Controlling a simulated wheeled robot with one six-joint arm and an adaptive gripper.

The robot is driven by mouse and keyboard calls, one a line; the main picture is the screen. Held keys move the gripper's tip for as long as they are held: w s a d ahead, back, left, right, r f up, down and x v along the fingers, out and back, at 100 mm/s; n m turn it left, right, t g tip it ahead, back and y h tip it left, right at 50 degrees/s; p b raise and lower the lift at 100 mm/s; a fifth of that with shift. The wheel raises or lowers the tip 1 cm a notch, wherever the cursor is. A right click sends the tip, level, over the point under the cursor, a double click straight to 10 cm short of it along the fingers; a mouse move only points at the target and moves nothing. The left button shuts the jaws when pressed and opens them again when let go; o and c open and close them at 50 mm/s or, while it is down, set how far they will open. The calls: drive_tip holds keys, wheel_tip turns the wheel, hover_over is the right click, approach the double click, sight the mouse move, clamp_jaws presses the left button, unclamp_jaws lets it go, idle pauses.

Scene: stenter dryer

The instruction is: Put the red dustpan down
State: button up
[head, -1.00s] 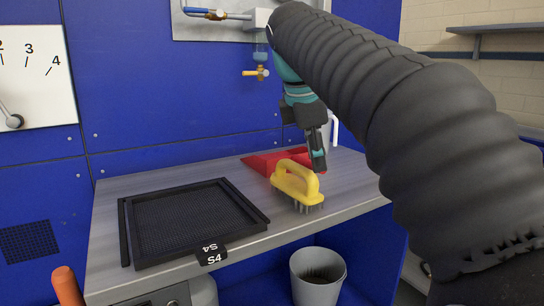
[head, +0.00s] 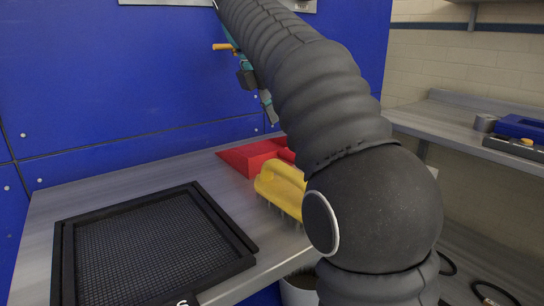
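The red dustpan (head: 243,157) lies on the grey bench top (head: 140,183), toward its back edge. Its right part is hidden behind the yellow brush and my arm. The yellow-handled wire brush (head: 279,187) stands in front of it, bristles down. My gripper (head: 269,108) is above and behind the dustpan in the picture, with a visible gap between its fingertip and the pan. It is partly hidden by my arm, and its finger opening does not show. I see nothing held in it.
A black mesh tray (head: 150,245) takes up the front left of the bench. A pale bin (head: 298,288) stands below the front edge. A side bench (head: 440,122) at right carries a blue case (head: 520,127). A blue panel wall (head: 110,80) closes the back.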

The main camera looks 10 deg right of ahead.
sight(276, 154)
drive_tip(key=shift+x, duration=4.55)
clamp_jaws()
